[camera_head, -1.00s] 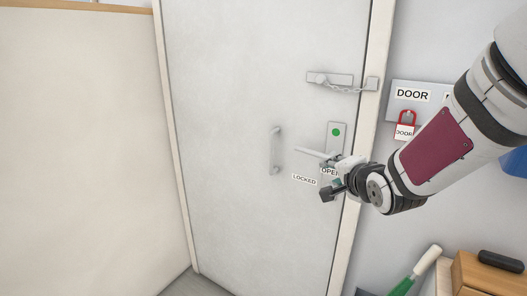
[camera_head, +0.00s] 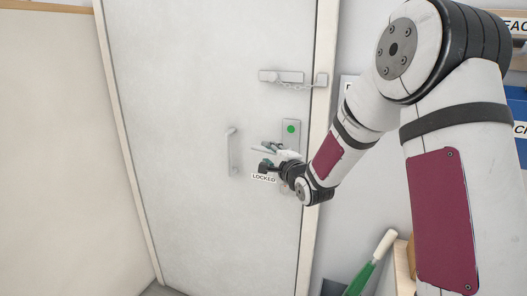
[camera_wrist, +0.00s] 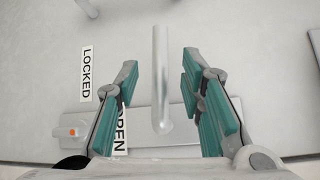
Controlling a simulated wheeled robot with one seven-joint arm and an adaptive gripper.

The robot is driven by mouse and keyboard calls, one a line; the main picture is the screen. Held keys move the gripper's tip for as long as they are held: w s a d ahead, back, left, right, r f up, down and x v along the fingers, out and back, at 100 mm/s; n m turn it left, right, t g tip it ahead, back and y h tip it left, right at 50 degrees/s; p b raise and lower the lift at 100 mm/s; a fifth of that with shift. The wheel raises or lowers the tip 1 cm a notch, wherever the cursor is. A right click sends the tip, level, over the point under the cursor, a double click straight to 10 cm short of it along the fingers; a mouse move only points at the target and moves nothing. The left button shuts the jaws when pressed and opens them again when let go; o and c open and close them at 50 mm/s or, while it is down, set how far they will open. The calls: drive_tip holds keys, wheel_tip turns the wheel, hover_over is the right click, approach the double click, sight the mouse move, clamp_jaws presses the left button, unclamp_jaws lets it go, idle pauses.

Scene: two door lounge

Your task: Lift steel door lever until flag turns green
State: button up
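The steel door lever (camera_head: 264,151) sticks out to the left from a plate (camera_head: 289,139) on the white door. The round flag (camera_head: 291,129) on the plate shows green. My gripper (camera_head: 265,160) is at the lever and partly hides it and the plate's lower part. In the wrist view the lever (camera_wrist: 161,80) runs between two teal-padded fingers (camera_wrist: 160,68), with a visible gap on both sides. The fingers are open and not closed on it. The LOCKED label (camera_wrist: 86,73) is readable; the OPEN label (camera_wrist: 120,133) is partly covered by a finger.
A fixed pull handle (camera_head: 234,152) is left of the lever. A green-and-white bat-like object (camera_head: 372,262) stands low at the right. A beige wall panel (camera_head: 60,150) is at left.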

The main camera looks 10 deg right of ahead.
sight(265, 151)
drive_tip(key=shift+w+a+f, duration=0.1)
drive_tip(key=shift+w+a, duration=0.1)
drive_tip(key=shift+w, duration=1.05)
drive_tip(key=shift+w+a+f, duration=0.1)
drive_tip(key=shift+w+a, duration=0.1)
drive_tip(key=shift+w, duration=1.05)
